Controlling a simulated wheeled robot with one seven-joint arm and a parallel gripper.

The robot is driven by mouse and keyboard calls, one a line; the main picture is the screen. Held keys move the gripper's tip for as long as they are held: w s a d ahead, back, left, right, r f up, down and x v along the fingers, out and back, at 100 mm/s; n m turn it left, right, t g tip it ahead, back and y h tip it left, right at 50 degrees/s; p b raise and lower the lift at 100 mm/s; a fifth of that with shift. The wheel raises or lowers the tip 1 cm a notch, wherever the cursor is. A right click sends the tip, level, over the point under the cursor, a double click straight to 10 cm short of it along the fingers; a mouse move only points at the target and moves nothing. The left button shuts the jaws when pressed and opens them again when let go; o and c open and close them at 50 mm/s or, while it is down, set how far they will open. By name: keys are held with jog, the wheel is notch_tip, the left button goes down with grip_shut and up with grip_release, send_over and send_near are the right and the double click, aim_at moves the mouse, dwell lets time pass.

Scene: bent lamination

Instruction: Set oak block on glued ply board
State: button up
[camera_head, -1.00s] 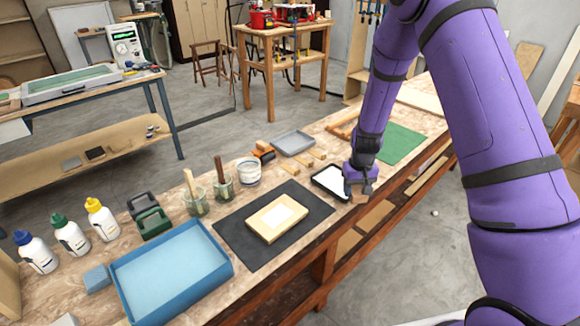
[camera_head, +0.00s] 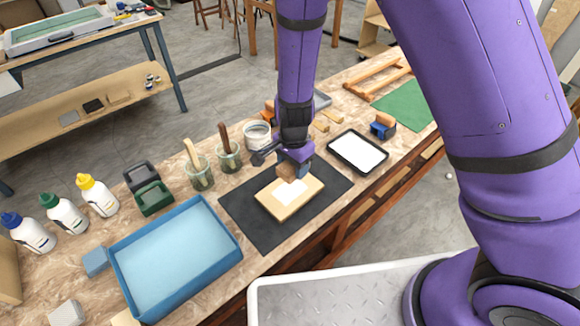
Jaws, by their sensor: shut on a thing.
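The glued ply board (camera_head: 272,208) is a pale rectangular board with a white patch on top. It lies on a dark mat (camera_head: 248,229) near the middle of the view. My gripper (camera_head: 291,168) is over the back part of the board, pointing down. It is shut on the oak block (camera_head: 287,173), a small brown block. The block is over the board's far part, and I cannot tell whether it touches the board. The gripper partly hides the block and the board's far edge.
A black tray with a white inside (camera_head: 358,151) lies right of the mat, with a blue and wooden item (camera_head: 383,125) beyond it. A blue tray (camera_head: 222,272) stands left. Jars with brushes (camera_head: 199,172) and a tin (camera_head: 257,135) stand behind the mat.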

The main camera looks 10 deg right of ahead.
aim_at(290, 190)
jog(key=shift+s+a+m, duration=0.3)
jog(key=shift+s+a, duration=0.15)
jog(key=shift+s, duration=0.05)
jog(key=shift+f, duration=3.2)
jog(key=shift+f, duration=0.2)
jog(key=o, duration=1.4)
jog(key=shift+c, duration=0.2)
jog(key=shift+r, duration=0.1)
jog(key=shift+r, duration=2.9)
